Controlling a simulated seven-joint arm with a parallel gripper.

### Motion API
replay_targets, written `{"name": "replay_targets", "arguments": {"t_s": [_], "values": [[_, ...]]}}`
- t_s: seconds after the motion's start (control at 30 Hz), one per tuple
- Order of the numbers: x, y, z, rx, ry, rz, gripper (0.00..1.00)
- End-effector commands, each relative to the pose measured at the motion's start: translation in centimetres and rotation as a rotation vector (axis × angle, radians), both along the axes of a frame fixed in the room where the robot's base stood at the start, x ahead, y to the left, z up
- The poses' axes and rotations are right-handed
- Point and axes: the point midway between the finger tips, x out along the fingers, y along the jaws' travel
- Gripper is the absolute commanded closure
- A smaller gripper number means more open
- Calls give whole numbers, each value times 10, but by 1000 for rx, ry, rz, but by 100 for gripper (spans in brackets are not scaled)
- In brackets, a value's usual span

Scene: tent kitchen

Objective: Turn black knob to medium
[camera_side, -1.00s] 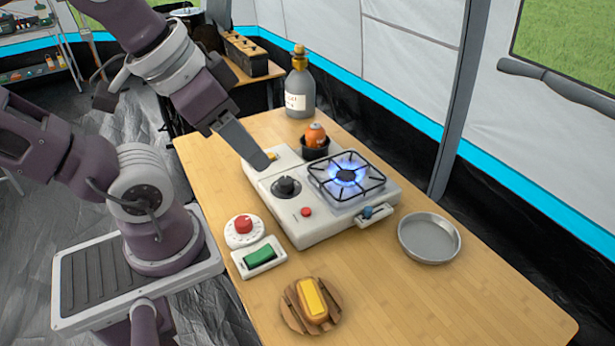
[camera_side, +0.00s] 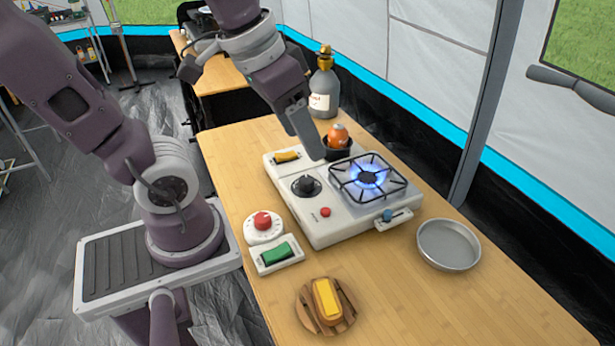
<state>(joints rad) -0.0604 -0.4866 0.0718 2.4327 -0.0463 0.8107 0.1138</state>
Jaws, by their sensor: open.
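The black knob (camera_side: 306,185) sits on the left part of the top of the white stove (camera_side: 322,232). A blue flame burns at the burner (camera_side: 369,178) under a black grate to the knob's right. My gripper (camera_side: 317,154) points down above the back of the stove, behind and slightly right of the knob. It is apart from the knob and holds nothing that I can see. The gap between its fingers is not visible from this side. The knob's exact setting is too small to read.
A yellow switch (camera_side: 287,157), red button (camera_side: 325,212) and blue slider (camera_side: 388,215) surround the knob.

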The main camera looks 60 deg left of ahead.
Motion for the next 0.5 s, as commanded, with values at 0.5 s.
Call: {"name": "replay_targets", "arguments": {"t_s": [0.5], "values": [[100,169,-182,34,397,207,42]]}}
